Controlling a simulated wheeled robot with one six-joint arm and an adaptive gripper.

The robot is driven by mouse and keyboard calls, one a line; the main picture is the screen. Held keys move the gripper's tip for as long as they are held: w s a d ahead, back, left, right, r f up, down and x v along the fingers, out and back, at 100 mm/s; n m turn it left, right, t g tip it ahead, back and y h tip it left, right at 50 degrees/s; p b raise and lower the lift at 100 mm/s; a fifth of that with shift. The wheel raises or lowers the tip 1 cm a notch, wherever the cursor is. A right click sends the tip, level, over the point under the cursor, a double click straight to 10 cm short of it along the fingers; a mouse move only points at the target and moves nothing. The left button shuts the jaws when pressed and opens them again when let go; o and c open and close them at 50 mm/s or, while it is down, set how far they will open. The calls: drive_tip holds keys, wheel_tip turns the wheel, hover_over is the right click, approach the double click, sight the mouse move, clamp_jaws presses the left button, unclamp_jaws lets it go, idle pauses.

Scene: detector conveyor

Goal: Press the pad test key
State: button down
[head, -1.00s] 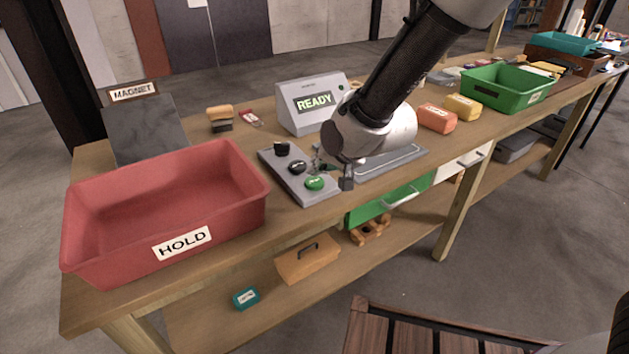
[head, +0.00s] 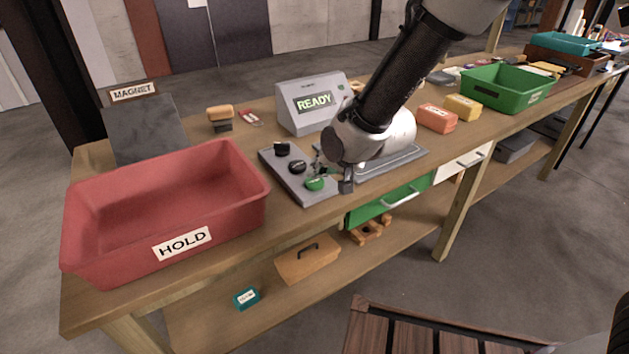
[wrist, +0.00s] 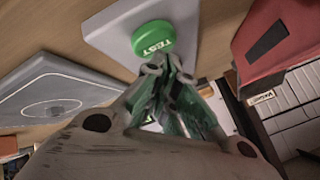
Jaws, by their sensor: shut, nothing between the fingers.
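The key panel (head: 299,190) is a grey slab on the bench, with two black keys (head: 282,149) (head: 297,167) and a green key (head: 315,184) at its near end. In the wrist view the green key (wrist: 153,38) reads TEST and stands on the panel's pale plate (wrist: 195,30). The flat grey pad (head: 407,156), with a light outline, lies right of the panel, partly behind my arm; it also shows in the wrist view (wrist: 40,92). My gripper (head: 318,166) is shut and empty, just above the panel by the green key. Its fingertips (wrist: 165,72) overlap the key's lower edge; I cannot tell whether they touch.
A grey display (head: 311,104) reading READY stands behind the panel. A red HOLD bin (head: 165,262) is close on the left. Orange and yellow blocks (head: 437,118) (head: 463,107) and a green bin (head: 508,90) are on the right. A green drawer (head: 390,206) is under the bench edge.

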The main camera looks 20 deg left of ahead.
drive_tip(key=shift+f, duration=0.4)
idle(0.7)
drive_tip(key=shift+r, duration=0.85)
drive_tip(key=shift+r, duration=2.5)
